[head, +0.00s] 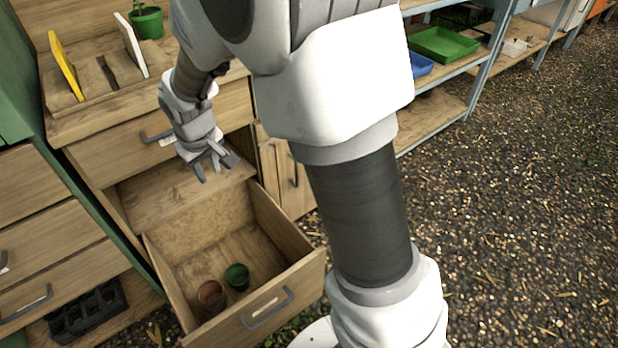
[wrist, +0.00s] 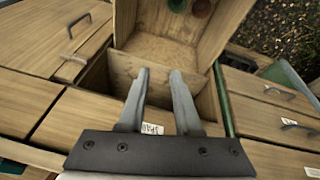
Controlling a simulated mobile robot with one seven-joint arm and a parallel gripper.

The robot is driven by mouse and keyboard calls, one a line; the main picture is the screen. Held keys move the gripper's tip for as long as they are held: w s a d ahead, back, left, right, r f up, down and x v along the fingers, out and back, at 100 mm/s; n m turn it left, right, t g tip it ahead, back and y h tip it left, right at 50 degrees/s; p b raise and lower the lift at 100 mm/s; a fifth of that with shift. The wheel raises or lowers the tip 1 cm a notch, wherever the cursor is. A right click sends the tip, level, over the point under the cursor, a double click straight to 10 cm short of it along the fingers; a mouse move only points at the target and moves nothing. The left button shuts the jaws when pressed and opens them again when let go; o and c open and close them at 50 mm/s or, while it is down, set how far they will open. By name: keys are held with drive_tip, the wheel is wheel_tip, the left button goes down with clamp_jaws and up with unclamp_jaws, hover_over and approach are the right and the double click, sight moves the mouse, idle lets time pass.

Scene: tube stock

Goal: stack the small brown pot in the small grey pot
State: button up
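A small brown pot (head: 211,295) stands in the open drawer (head: 290,232), near its front. A small green pot (head: 237,277) stands close beside it on the right. In the wrist view the brown pot (wrist: 202,8) and the green pot (wrist: 177,5) show at the top edge, partly cut off. I see no pot that is clearly grey. My gripper (head: 215,168) is above the back of the open drawer, well away from the pots. In the wrist view its fingers (wrist: 160,72) are apart with nothing between them.
A wooden bench top (head: 115,101) holds a yellow board (head: 66,66), a white board (head: 132,45) and a green potted plant (head: 147,24). Shelving with a green tray (head: 443,45) stands at the upper right. A black cell tray (head: 87,313) lies low at left. Gravel floor at right is clear.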

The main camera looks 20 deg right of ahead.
drive_tip(key=s+d+r+m+t, duration=0.1)
drive_tip(key=s+d+r+m, duration=0.2)
drive_tip(key=s+d+r, duration=0.65)
drive_tip(key=s+d+r+m, duration=0.1)
drive_tip(key=s+r, duration=0.1)
drive_tip(key=s, duration=0.5)
drive_tip(key=s+d+r+m+t, duration=0.1)
drive_tip(key=s+d+r, duration=0.1)
drive_tip(key=s, duration=0.6)
drive_tip(key=shift+d+r, duration=0.15)
drive_tip(key=shift+r, duration=0.55)
wheel_tip(320, 180, up, 24)
drive_tip(key=p, duration=2.3)
drive_tip(key=shift+f+p, duration=0.2)
drive_tip(key=shift+p, duration=0.1)
drive_tip(key=shift+w, duration=0.1)
